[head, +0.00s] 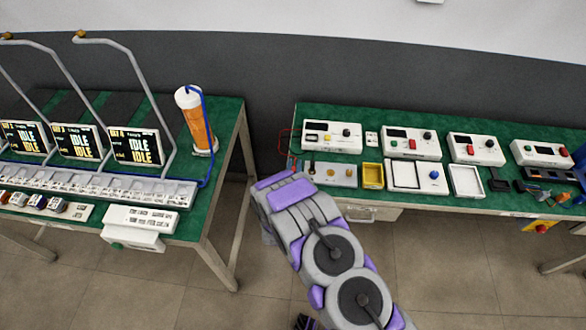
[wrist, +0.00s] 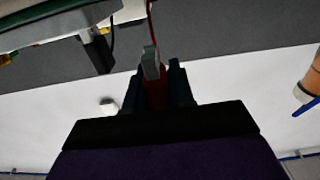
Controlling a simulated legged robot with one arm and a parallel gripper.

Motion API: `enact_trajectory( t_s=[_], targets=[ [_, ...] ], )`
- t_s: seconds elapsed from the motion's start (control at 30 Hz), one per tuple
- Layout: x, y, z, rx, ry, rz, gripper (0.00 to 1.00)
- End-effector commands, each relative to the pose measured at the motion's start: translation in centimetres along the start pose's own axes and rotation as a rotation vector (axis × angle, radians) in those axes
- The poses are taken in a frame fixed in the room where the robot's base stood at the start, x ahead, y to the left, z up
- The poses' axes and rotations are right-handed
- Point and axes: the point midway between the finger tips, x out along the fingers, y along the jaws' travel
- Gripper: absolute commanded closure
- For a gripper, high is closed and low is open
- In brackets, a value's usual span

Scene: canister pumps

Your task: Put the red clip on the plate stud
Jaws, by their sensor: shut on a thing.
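My gripper (wrist: 158,82) is shut on the red clip (wrist: 154,94) in the wrist view. The clip's grey metal tip (wrist: 150,62) sticks out past the dark fingers, and a thin red lead (wrist: 150,14) runs up behind it. In the head view my forearm hides the gripper and the clip. A pale plate (head: 343,180) lies at the left front of the right bench, with a small stud (head: 312,168) near its left end. The clip is apart from any stud that I can see. The wrist view does not clearly show the plate.
The right bench (head: 440,202) holds several white meter boxes, a yellow tray (head: 373,176) and white trays. The left bench (head: 228,130) holds IDLE displays, bent tubes and an orange canister (head: 197,125). A floor gap separates the benches. A dark block (wrist: 99,53) shows in the wrist view.

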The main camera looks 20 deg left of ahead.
Motion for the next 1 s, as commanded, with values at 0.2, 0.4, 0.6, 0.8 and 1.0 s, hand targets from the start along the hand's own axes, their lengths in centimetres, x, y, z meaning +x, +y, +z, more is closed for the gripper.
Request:
enact_trajectory(
  t_s=[0.2,0.4,0.6,0.8,1.0],
  targets=[
    [1.3,-0.3,0.1,0.003,0.004,0.0,1.0],
    [2.1,-0.4,2.7,-0.002,-0.001,-0.001,1.0],
    [2.2,-0.5,3.3,0.0,0.003,-0.001,1.0],
    [2.2,-0.5,3.3,0.0,0.002,-0.001,1.0],
    [2.2,-0.5,3.6,0.0,0.002,-0.001,0.7]
  ],
)
